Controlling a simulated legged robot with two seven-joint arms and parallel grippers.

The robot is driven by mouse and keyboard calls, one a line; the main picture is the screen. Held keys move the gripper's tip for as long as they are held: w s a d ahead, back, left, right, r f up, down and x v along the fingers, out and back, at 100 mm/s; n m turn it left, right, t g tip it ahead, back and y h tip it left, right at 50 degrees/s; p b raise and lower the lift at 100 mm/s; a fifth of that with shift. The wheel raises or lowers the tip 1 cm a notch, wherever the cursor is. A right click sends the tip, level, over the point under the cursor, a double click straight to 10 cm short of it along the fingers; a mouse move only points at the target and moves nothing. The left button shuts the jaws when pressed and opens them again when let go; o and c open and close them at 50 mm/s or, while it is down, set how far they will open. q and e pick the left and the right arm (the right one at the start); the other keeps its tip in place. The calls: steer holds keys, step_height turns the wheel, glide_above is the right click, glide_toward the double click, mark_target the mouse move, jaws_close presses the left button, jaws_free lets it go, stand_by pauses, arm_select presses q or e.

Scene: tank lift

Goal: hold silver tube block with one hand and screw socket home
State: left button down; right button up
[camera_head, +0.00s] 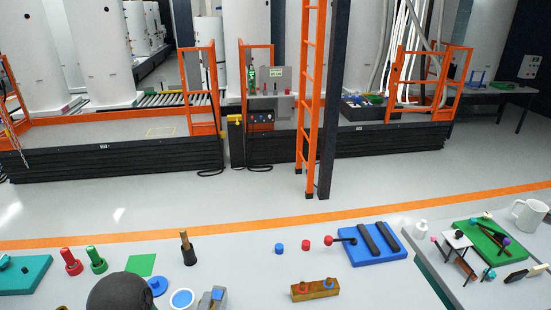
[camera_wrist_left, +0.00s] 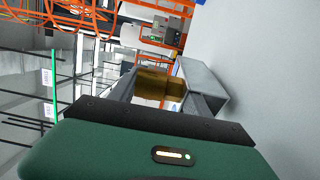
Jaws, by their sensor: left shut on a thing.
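My left gripper shows in the left wrist view (camera_wrist_left: 160,84), its two grey fingers closed around a golden-brown piece (camera_wrist_left: 152,82). The fingers cover parts of this piece, and I cannot tell its full shape. In the head view a dark rounded part of my left arm is at the bottom edge. A grey block (camera_head: 208,303) with blue on top is at the bottom edge, partly cut off; I cannot tell whether it is the silver tube block. I cannot make out the socket. My right gripper is in neither view.
A brass-coloured block (camera_head: 316,291) with red and blue pieces lies on the table. Red (camera_head: 71,262) and green (camera_head: 96,261) bolt-like pieces, a black post (camera_head: 188,252) and a blue tray (camera_head: 366,258) stand around. A cluttered side table is at right.

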arm_select(q)
steer(key=shift+d, duration=0.25)
steer(key=s+d+r, duration=0.1)
steer(key=d+r, duration=0.1)
steer(key=d, duration=0.7)
steer(key=s+d+r, duration=0.1)
steer(key=d+r, duration=0.2)
steer(key=d, duration=0.7)
steer(key=shift+d+r, duration=0.15)
steer(key=shift+r, duration=0.05)
steer(key=shift+s, duration=0.1)
